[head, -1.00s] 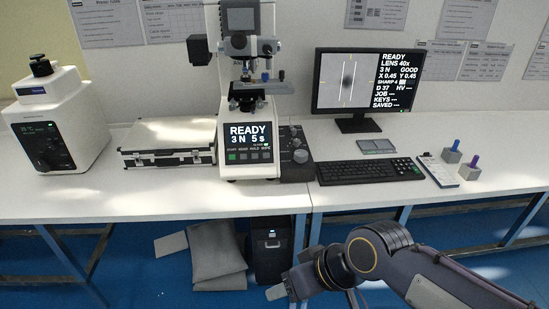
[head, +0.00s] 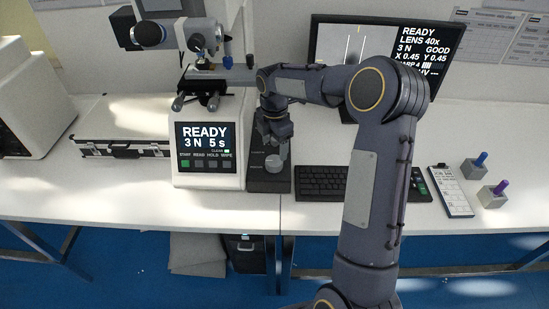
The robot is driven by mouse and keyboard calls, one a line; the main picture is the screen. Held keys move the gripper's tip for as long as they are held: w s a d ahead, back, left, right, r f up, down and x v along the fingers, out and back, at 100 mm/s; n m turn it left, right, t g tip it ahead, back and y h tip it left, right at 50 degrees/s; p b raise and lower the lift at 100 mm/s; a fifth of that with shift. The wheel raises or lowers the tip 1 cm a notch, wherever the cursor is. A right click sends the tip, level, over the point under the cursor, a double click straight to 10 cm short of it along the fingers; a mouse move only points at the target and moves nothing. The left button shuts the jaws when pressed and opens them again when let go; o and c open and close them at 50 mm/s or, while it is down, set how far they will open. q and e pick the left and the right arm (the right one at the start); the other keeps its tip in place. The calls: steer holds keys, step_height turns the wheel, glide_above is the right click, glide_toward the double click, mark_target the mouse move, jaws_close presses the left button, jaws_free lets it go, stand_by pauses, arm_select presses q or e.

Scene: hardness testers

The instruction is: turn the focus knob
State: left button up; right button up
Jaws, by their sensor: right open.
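The hardness tester (head: 208,135) stands on the bench, its screen reading READY 3 N 5 s. A dark control box (head: 268,184) sits against its right side. The round grey knob (head: 274,162) shows on this box. I take it for the focus knob. My right gripper (head: 272,145) points down just above and behind the knob, with its jaws open. My wrist and gripper hide the upper part of the box, and I cannot tell whether the fingers touch the knob. My left gripper is out of view.
The monitor (head: 335,45) is partly hidden by my right arm. The keyboard (head: 320,182) lies right of the box. A white keypad strip (head: 450,190) and two small blocks with blue (head: 475,168) and purple (head: 492,193) pegs stand farther right. A case (head: 120,130) lies left.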

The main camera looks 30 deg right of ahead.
mark_target(274, 160)
step_height(274, 160, down, 7)
steer(key=shift+s+a+r+p, duration=0.1)
steer(key=shift+r+p, duration=0.05)
steer(key=shift+p, duration=0.15)
steer(key=c, duration=1)
steer(key=shift+m, duration=0.3)
steer(key=m+b, duration=0.1)
steer(key=m, duration=0.4)
steer(key=shift+b, duration=0.4)
steer(key=m+b, duration=0.1)
steer(key=m, duration=1.1)
steer(key=shift+r+b, duration=0.1)
steer(key=shift+b, duration=0.2)
steer(key=m, duration=0.6)
